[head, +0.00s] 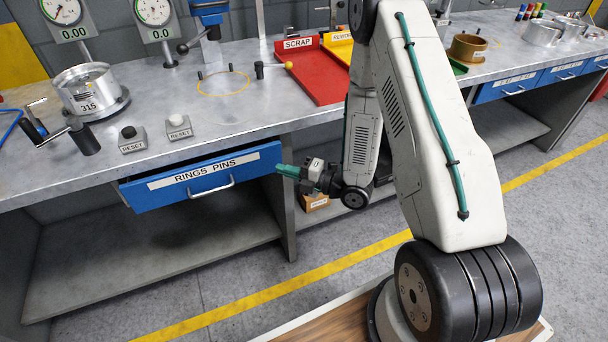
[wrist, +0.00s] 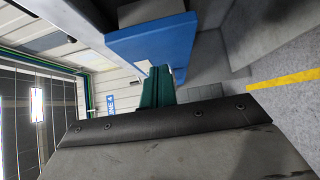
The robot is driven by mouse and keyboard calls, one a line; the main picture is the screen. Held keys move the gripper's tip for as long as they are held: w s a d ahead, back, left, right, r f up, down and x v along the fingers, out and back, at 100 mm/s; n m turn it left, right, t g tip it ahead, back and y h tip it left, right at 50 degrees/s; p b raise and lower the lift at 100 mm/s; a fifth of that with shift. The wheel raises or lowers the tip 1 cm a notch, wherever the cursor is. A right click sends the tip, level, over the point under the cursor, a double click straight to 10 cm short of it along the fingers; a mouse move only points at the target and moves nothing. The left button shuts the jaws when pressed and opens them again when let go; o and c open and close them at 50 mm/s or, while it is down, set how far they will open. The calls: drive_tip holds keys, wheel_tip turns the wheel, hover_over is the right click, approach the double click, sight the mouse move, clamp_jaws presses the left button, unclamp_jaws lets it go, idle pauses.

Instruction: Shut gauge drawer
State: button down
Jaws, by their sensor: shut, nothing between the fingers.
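A blue drawer (head: 205,180) labelled "RINGS PINS" sits under the metal workbench in the head view. It stands partly pulled out, with a dark gap above its front at the left. A pale bar handle (head: 211,188) is on its front. My gripper (head: 281,169) has green fingers, which are shut and empty at the right end of the drawer front. In the wrist view the shut fingers (wrist: 158,84) point at the blue drawer (wrist: 150,42), close to its edge. I cannot tell whether they touch it.
More blue drawers (head: 510,88) sit flush under the bench at the right. A red tray (head: 308,72) marked "SCRAP", dial gauges and two reset buttons stand on the bench top. A small cardboard box (head: 316,202) is below my gripper. The floor before the bench is clear.

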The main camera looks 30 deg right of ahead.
drive_tip(key=shift+w, duration=2.05)
drive_tip(key=w, duration=0.4)
drive_tip(key=shift+w+d+r, duration=0.15)
drive_tip(key=shift+w, duration=0.15)
